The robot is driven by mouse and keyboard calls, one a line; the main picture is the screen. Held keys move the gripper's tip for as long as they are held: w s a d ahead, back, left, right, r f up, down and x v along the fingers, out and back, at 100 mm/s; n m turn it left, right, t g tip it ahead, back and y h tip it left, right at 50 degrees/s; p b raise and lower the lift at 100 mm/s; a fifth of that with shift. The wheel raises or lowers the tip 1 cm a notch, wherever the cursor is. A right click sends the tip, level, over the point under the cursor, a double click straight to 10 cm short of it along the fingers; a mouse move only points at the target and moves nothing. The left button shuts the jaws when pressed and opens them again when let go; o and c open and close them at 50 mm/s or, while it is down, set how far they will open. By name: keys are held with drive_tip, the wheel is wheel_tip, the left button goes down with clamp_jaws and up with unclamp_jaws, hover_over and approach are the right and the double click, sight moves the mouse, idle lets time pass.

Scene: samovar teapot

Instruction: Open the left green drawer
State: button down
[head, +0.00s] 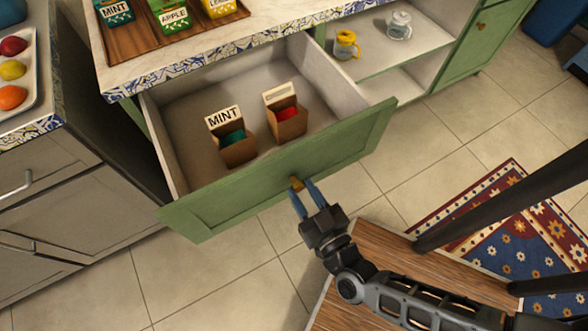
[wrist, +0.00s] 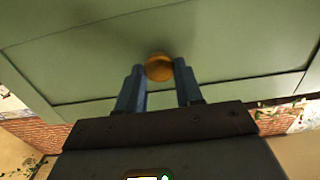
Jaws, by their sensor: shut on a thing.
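The left green drawer (head: 341,154) is pulled well out from under the marble counter in the head view. Its green front also fills the upper part of the wrist view (wrist: 80,65). A round brass knob (head: 296,182) is on the middle of the drawer front; it also shows in the wrist view (wrist: 159,67). My gripper (head: 303,190) has its blue fingers on either side of the knob and is shut on it. Inside the drawer stand a small box labelled MINT (head: 236,146) and another small box with red contents (head: 287,120).
A wooden tray (head: 150,48) with several tea boxes is on the counter. Open shelves to the right hold a yellow jar (head: 346,45) and a clear jar (head: 399,25). A grey cabinet (head: 70,200) stands at left. A patterned rug (head: 515,215) lies at right on the tiled floor.

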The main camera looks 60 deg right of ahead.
drive_tip(key=shift+s+a, duration=0.4)
drive_tip(key=shift+s, duration=0.15)
drive_tip(key=c, duration=0.8)
unclamp_jaws()
drive_tip(key=shift+o, duration=0.2)
drive_tip(key=b+v, duration=0.1)
drive_tip(key=v, duration=0.6)
drive_tip(key=shift+s+a, duration=0.25)
drive_tip(key=shift+s, duration=0.1)
